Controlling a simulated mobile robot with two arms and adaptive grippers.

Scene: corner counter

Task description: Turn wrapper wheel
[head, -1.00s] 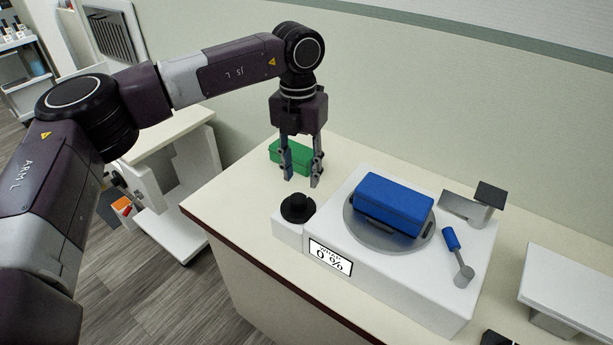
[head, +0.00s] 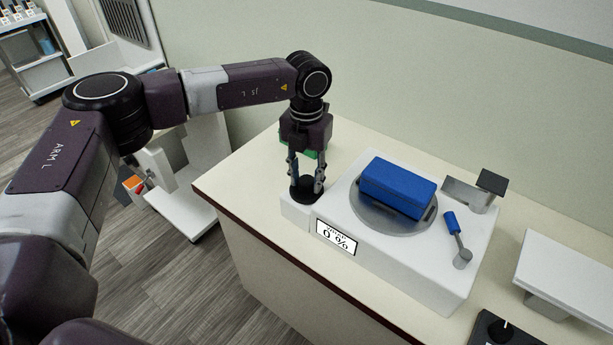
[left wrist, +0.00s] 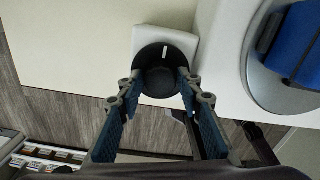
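The white wrapper machine (head: 400,260) stands on the counter with a display reading 0 %. On its left end is a black round knob (head: 304,196). In the left wrist view the knob (left wrist: 157,82) shows a white mark on its rim. My left gripper (head: 306,187) points down over the knob, with one finger on each side of its raised middle. The fingers look open, with small gaps beside the knob. A blue box (head: 398,187) lies on the grey turntable (head: 376,218). A crank with a blue handle (head: 450,222) is on the right. My right gripper is out of view.
A green box (head: 318,154) stands behind my left gripper. A grey post with a dark top (head: 490,183) rises behind the crank. A white platform (head: 570,275) and a black device with a knob (head: 497,328) are at the right. Counter space behind the machine is clear.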

